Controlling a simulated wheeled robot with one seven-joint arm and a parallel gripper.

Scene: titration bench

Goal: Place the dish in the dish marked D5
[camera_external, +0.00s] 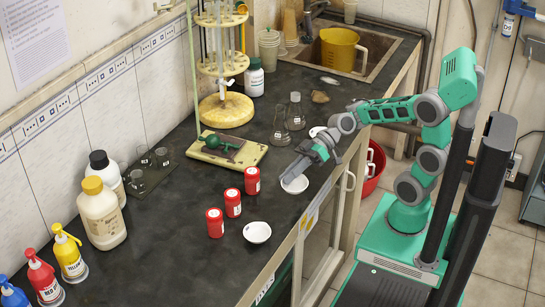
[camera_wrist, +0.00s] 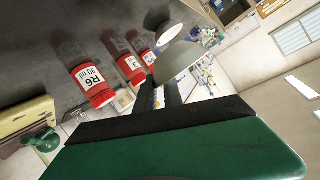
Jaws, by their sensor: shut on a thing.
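My gripper (camera_external: 302,168) is over the bench's right edge, shut on a small white dish (camera_external: 294,184). In the wrist view the held dish (camera_wrist: 178,58) shows beyond the dark fingers, its near side shaded grey. A second white dish (camera_external: 257,232) stands on the bench at the front edge, lower left of the gripper. A third pale dish (camera_external: 317,131) is partly hidden behind my wrist. A white dish on the bench also shows in the wrist view (camera_wrist: 209,37), beyond the held one. I cannot read a D5 mark on any dish.
Two glass flasks (camera_external: 288,122) stand behind the gripper.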

